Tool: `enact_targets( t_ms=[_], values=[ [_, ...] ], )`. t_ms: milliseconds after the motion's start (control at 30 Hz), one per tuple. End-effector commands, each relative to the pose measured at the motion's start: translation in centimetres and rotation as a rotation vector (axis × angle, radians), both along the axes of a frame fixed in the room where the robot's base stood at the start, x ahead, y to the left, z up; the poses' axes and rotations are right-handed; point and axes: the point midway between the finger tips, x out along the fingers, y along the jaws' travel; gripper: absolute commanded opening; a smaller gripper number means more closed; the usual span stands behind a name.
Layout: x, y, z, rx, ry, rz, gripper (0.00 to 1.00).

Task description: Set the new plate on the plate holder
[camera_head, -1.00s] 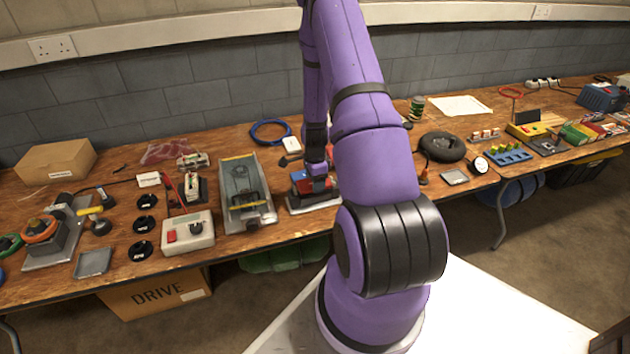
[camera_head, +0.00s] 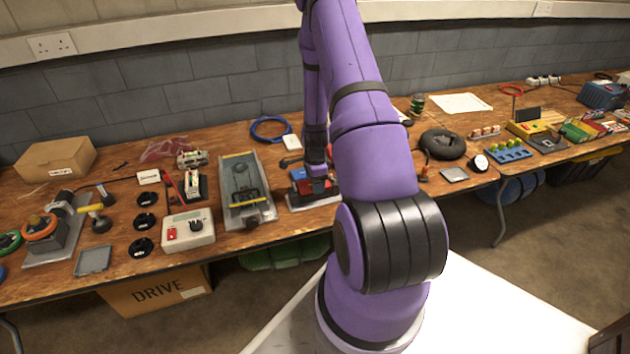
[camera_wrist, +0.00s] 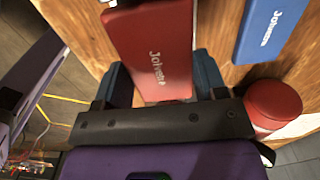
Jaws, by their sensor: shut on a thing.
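In the wrist view a red plate with white lettering (camera_wrist: 155,45) sits between the two dark fingers of my gripper (camera_wrist: 163,78), which is shut on it. A blue plate with white lettering (camera_wrist: 270,28) lies to the right, apart from the fingers. In the head view my gripper (camera_head: 319,182) is low over a small red and blue assembly on a pale base near the bench's front edge. My arm hides part of that spot. I cannot tell which part there is the plate holder, or whether the red plate touches it.
A red round knob (camera_wrist: 272,104) is close to the right of my gripper. A grey tray-like unit (camera_head: 236,215) stands left of the gripper in the head view. The bench is crowded further left.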

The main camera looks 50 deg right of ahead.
Motion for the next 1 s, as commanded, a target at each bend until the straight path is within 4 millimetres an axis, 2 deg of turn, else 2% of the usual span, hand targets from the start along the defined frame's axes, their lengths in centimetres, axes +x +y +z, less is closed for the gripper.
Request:
enact_targets(
  t_ms=[400, 433, 533, 833, 1000],
  values=[
    [0.0, 0.0, -0.8, 0.0, 0.0, 0.0, 0.4],
    [0.0, 0.0, -0.8, -0.001, -0.001, 0.0, 0.72],
    [0.0, 0.0, -0.8, -0.001, -0.001, 0.0, 0.95],
    [0.0, 0.0, -0.6, 0.0, 0.0, 0.0, 0.95],
    [0.0, 0.0, 0.7, -0.002, -0.001, 0.0, 0.95]
  ],
)
